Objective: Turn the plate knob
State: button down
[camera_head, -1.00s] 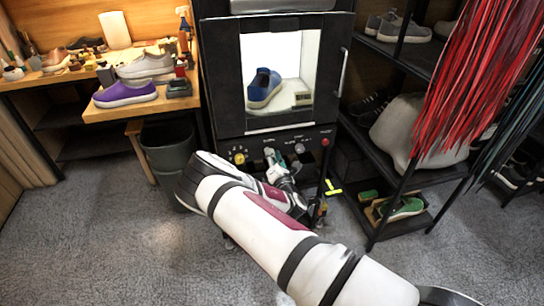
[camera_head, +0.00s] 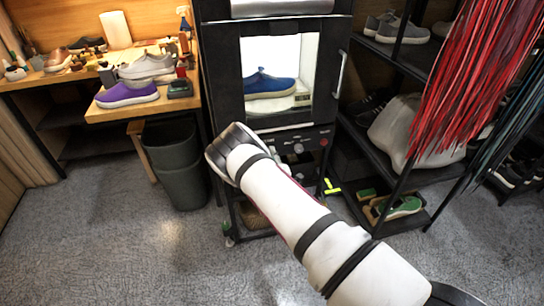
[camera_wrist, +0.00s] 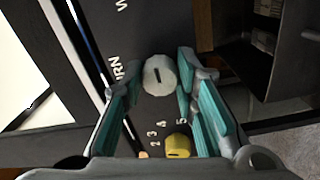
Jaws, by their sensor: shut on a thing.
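The round grey knob (camera_wrist: 159,76) with a dark slot sits on the dark panel beside lettering that ends in "RN", in the wrist view. My gripper (camera_wrist: 158,72) has its teal-padded fingers on both sides of this knob and is shut on it. A yellow knob (camera_wrist: 178,147) with numbers around it lies nearer the wrist, between the finger bases. In the head view my arm hides the gripper and the left part of the panel. The blue shoe (camera_head: 270,85) stands side-on on the plate inside the lit chamber above.
The black cabinet (camera_head: 226,70) has a handle at its door's right. A bin (camera_head: 178,165) and a workbench with a purple shoe (camera_head: 127,93) stand left. A shoe rack and hanging red strands (camera_head: 470,80) are at right. The carpet in front is free.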

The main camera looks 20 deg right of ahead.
jog(key=shift+a+f+m+p, duration=0.1)
jog(key=shift+m+p, duration=0.55)
jog(key=shift+m, duration=3.9)
jog(key=shift+a+f+m+p, duration=0.1)
jog(key=shift+m+p, duration=0.55)
jog(key=shift+m, duration=3.9)
jog(key=c, duration=1.3)
grip_release()
jog(key=shift+s, duration=0.15)
jog(key=s, duration=1.1)
jog(key=shift+s, duration=0.4)
